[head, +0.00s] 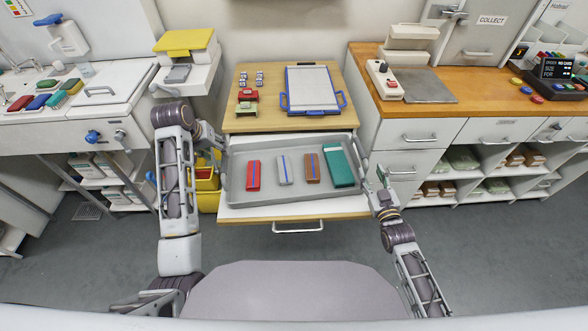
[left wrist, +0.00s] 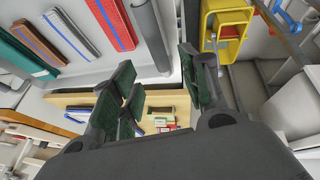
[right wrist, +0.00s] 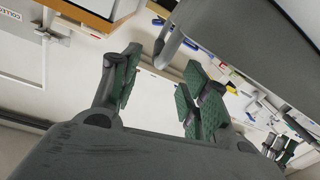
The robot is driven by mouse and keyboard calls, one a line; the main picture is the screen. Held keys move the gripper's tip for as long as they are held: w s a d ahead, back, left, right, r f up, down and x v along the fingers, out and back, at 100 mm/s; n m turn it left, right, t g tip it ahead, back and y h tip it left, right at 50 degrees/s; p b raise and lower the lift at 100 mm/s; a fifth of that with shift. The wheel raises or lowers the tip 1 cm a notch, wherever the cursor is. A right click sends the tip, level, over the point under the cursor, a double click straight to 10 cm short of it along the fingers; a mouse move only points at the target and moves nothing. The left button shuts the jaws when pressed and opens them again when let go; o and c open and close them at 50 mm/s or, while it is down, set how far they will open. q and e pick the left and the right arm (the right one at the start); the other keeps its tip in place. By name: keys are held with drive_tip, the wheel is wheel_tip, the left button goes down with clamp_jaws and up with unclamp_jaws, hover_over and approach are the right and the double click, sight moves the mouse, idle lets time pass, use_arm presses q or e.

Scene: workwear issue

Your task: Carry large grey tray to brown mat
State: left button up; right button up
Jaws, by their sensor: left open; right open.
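The large grey tray (head: 240,192) lies across a white pulled-out surface at the centre of the head view. In it are a red box (head: 253,175), a light grey box (head: 284,170), a brown box (head: 312,167) and a green box (head: 340,164). My left gripper (head: 217,150) is open at the tray's left end; in the left wrist view a grey handle bar (left wrist: 152,35) shows between its fingers. My right gripper (head: 374,180) is open at the right end; in the right wrist view the tray's handle (right wrist: 174,46) shows between its fingers. I cannot make out a brown mat.
A yellow bin (head: 207,178) stands by my left arm.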

sight(223, 156)
use_arm(q)
drive_tip(key=shift+x, duration=4.2)
use_arm(e)
drive_tip(key=shift+w+a, duration=0.2)
drive_tip(key=shift+w, duration=1.2)
drive_tip(key=shift+w+a, duration=0.2)
drive_tip(key=shift+w, duration=1.15)
drive_tip(key=shift+w+a, duration=0.2)
drive_tip(key=shift+w, duration=1.2)
use_arm(q)
clamp_jaws()
use_arm(e)
clamp_jaws()
